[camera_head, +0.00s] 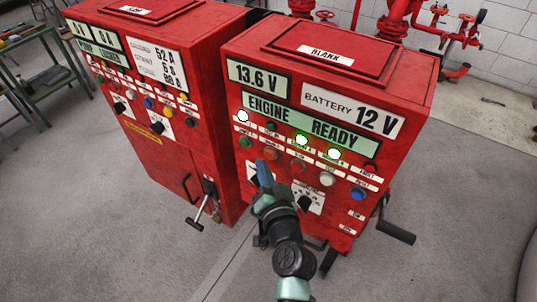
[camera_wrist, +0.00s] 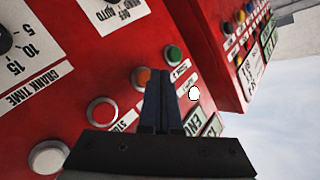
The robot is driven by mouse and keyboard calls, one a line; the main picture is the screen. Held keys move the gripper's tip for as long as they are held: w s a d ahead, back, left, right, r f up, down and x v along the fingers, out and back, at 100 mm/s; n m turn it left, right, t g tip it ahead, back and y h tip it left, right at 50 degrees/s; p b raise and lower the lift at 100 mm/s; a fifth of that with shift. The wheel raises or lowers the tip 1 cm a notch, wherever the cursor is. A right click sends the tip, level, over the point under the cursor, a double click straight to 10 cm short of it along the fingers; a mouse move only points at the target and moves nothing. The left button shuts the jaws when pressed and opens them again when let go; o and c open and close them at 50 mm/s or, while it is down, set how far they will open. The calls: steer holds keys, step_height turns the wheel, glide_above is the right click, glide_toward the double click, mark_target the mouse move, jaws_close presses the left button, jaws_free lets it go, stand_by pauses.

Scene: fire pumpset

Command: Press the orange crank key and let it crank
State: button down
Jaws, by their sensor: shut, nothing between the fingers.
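The orange crank key (camera_wrist: 140,76) is a round button on the red engine panel, between a green button (camera_wrist: 174,55) and a red button (camera_wrist: 102,112) in the wrist view. In the head view the orange key (camera_head: 270,153) sits in the lower button row, just above my fingertips. My gripper (camera_head: 262,166) has its dark blue fingers together, with nothing between them. In the wrist view my gripper (camera_wrist: 157,72) points at the panel and its fingers hide part of the orange key. I cannot tell whether the tips touch it.
The panel display (camera_head: 310,122) reads ENGINE READY, with two lit green lamps below. A white button (camera_head: 327,179) and a blue button (camera_head: 357,193) lie farther right. A second red cabinet (camera_head: 160,100) stands at the left. Grey floor in front is clear.

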steer(key=shift+w+d+b, duration=0.25)
steer(key=shift+w+b, duration=0.1)
steer(key=shift+w+d+b, duration=0.3)
steer(key=shift+w, duration=0.05)
stand_by(1.1)
steer(key=shift+s+a, duration=0.55)
steer(key=shift+s, duration=0.15)
steer(key=shift+s+a+p, duration=0.5)
steer(key=shift+s+a, duration=0.25)
steer(key=shift+s, duration=0.25)
steer(key=shift+s+a+p, duration=0.5)
steer(key=shift+s+a, duration=0.2)
steer(key=shift+s, duration=0.3)
